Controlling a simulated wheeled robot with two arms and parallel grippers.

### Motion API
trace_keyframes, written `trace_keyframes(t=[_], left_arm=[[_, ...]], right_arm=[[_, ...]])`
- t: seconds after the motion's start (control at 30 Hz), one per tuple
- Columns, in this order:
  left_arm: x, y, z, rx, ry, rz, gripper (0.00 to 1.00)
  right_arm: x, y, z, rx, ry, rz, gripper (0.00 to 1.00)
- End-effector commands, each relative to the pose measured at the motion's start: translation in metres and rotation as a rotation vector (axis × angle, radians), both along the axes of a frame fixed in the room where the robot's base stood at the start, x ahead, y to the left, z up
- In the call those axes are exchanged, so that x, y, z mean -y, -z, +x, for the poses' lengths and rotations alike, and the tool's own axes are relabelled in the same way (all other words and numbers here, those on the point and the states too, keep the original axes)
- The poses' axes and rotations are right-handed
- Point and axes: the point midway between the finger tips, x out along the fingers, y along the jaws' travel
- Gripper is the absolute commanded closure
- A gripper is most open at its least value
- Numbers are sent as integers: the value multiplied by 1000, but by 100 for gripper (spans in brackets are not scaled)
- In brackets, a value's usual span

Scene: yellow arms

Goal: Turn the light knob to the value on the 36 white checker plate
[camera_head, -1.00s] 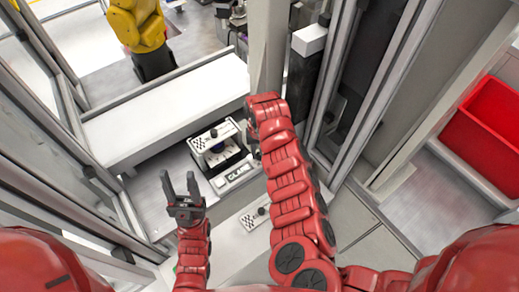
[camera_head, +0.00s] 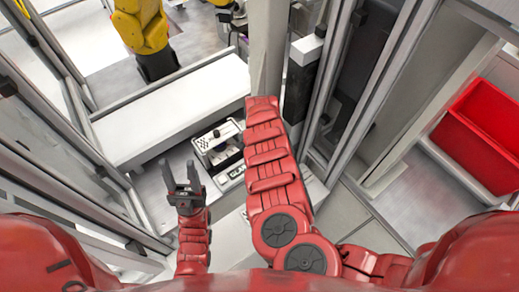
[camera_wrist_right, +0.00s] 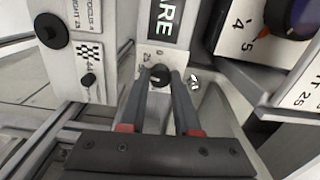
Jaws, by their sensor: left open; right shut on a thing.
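In the right wrist view my right gripper (camera_wrist_right: 158,77) is shut on a small black knob (camera_wrist_right: 159,73), with one finger on each side. The knob sits on a white panel with small scale numbers, beside a dark "ARE" label (camera_wrist_right: 167,20). A white plate with a black-and-white checker (camera_wrist_right: 89,54) lies left of it; its number is hard to read. In the head view another checker plate (camera_head: 211,139) stands on a box above the "GLARE" label (camera_head: 237,170). My left gripper (camera_head: 179,181) is open and empty, left of the box. My right gripper is hidden there behind its arm.
A larger dark knob (camera_wrist_right: 292,15) sits beside a white scale at the right of the wrist view. In the head view a white bench (camera_head: 170,107) lies behind the box, grey posts stand to its right, and a red bin (camera_head: 480,135) is at far right.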

Motion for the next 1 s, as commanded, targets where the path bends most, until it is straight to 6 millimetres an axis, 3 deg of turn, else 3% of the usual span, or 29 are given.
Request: trace_keyframes(t=[0.5, 1.0], left_arm=[[0, 18, 0, 0, 0, 0, 50], [0, 22, 0, 0, 0, 0, 50]], right_arm=[[-1, 0, 2, 5, 422, 5, 100], [0, 0, 1, 2, 567, 1, 100]])
